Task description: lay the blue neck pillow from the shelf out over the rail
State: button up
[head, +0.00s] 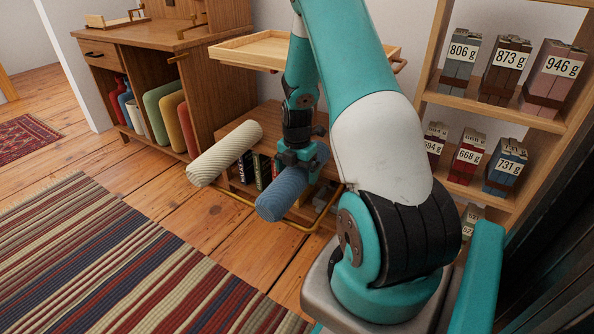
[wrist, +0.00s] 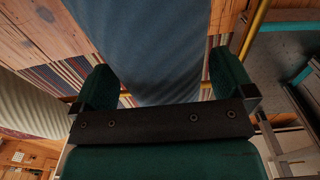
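The blue neck pillow (head: 283,192) is a ribbed roll in front of the low wooden shelf unit, pointing toward the lower left. My gripper (head: 297,158) is at its upper part, pointing down. In the wrist view the pillow (wrist: 160,50) fills the space between my two green fingers (wrist: 163,85), which appear shut on it, though narrow gaps show near their bases. The brass rail (head: 238,200) runs along the unit's front; part of it (wrist: 256,30) shows in the wrist view, passing beneath the pillow. Whether they touch is unclear.
A cream ribbed roll (head: 224,153) lies parallel at the left, also in the wrist view (wrist: 25,100). Dark books (head: 262,170) stand below. A wooden tray (head: 262,50) is above, behind my arm. Labelled blocks fill the right shelves (head: 490,105). A striped rug (head: 120,265) covers the left floor.

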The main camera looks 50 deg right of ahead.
notch_tip(320, 180, up, 12)
jog(key=p, duration=0.6)
jog(key=shift+p, duration=0.35)
jog(key=w+a+r+m+y+p, duration=0.1)
jog(key=a+r+m, duration=0.1)
jog(key=a+r, duration=0.45)
jog(key=a+r+m+t, duration=0.1)
jog(key=a+r+m, duration=0.15)
jog(key=a, duration=0.65)
jog(key=w+a+r+m+y+p, duration=0.1)
jog(key=a+r, duration=0.4)
jog(key=a, duration=0.3)
jog(key=s+a+r+m+g+y+p, duration=0.1)
jog(key=s+a+r+m, duration=0.3)
jog(key=s+a, duration=0.5)
jog(key=s+a+r+m+y, duration=0.1)
jog(key=s+a+r+m, duration=0.1)
jog(key=s+a+r, duration=0.5)
notch_tip(320, 180, up, 36)
jog(key=s+a+p, duration=0.1)
jog(key=p, duration=3.7)
jog(key=shift+s, duration=0.15)
